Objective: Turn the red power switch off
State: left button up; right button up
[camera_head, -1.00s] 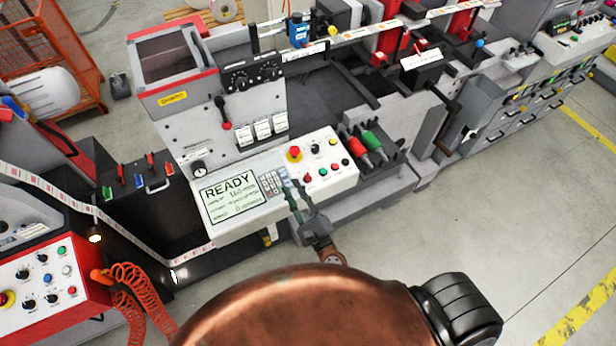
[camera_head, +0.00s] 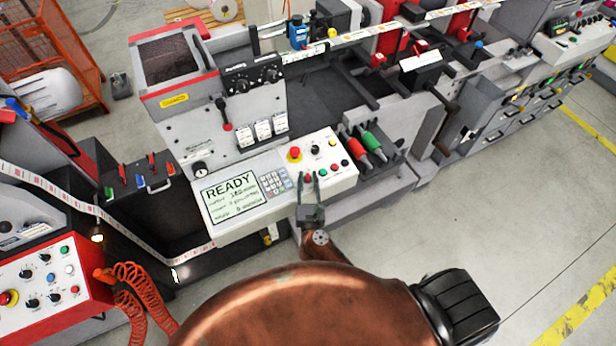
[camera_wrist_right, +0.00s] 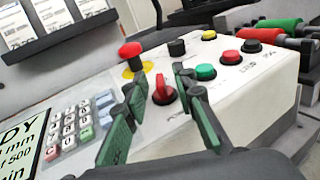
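The red power switch (camera_wrist_right: 161,92) is a rotary knob with an upright ridge on the sloped white control panel (camera_wrist_right: 235,105). The right wrist view shows it between and just beyond the tips of my right gripper (camera_wrist_right: 157,84). The gripper is open, and I see no clear contact with the knob. In the head view the right gripper (camera_head: 309,178) is over the panel's front edge, its fingers pointing at the panel. There the fingers partly hide the switch. My left gripper is not in view.
A red mushroom button (camera_wrist_right: 131,55) on a yellow base stands behind the switch, and a green button (camera_wrist_right: 205,72) sits close right. A keypad (camera_wrist_right: 72,135) and a screen reading READY (camera_head: 230,194) lie left.

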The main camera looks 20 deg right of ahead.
jog(key=shift+w+d, duration=0.15)
jog(key=shift+w, duration=0.2)
jog(key=shift+c, duration=0.4)
grip_shut()
